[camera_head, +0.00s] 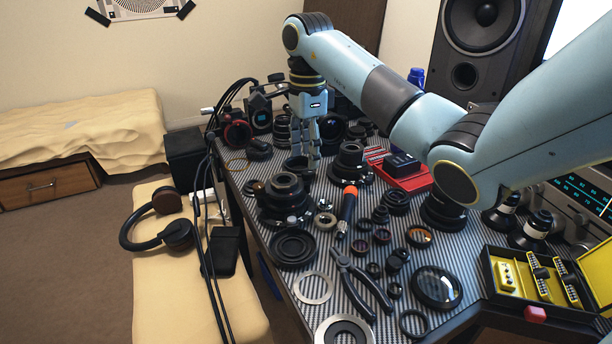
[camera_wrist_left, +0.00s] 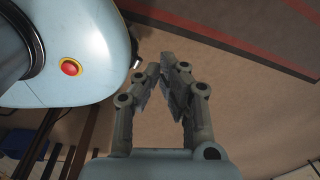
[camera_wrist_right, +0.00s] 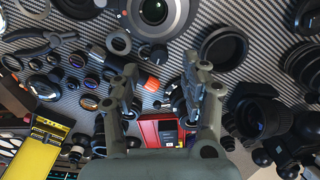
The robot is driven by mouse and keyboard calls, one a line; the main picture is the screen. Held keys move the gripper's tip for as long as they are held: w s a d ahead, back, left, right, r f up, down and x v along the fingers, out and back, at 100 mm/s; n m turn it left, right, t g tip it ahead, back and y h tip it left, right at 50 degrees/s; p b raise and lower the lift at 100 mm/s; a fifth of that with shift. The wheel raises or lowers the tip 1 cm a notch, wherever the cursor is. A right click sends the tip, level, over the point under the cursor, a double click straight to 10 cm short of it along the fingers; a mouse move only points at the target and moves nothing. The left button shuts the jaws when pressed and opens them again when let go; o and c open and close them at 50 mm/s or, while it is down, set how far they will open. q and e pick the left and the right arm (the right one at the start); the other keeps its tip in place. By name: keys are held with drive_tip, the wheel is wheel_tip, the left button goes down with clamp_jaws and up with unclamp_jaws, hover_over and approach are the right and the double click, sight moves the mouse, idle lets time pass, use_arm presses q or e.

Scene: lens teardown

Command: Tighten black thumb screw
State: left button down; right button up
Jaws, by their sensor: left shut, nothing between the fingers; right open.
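I cannot single out the black thumb screw among the many small dark parts on the striped tabletop (camera_head: 462,250). My right gripper (camera_head: 305,148) hangs fingers-down over the back of the table, behind a large black lens (camera_head: 287,195) in the head view. In the right wrist view my right gripper (camera_wrist_right: 163,75) is open, with nothing held between its fingers. The orange-handled screwdriver (camera_head: 348,203) lies on the table; its orange end (camera_wrist_right: 152,84) shows beyond the fingers. My left gripper (camera_wrist_left: 163,68) is shut and empty over bare brown floor, seen only in the left wrist view.
Pliers (camera_head: 362,282), metal rings (camera_head: 313,288) and several lens parts crowd the tabletop. A red tray (camera_head: 412,183) sits behind. A yellow-lined case (camera_head: 507,276) is at the right. Headphones (camera_head: 176,234) and dark cables lie left of the table. A speaker (camera_head: 482,35) stands behind.

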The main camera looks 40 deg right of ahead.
sight(307, 172)
drive_tip(key=shift+f, duration=2)
drive_tip(key=shift+c, duration=2)
use_arm(q)
drive_tip(key=shift+w, duration=0.9)
use_arm(e)
clamp_jaws()
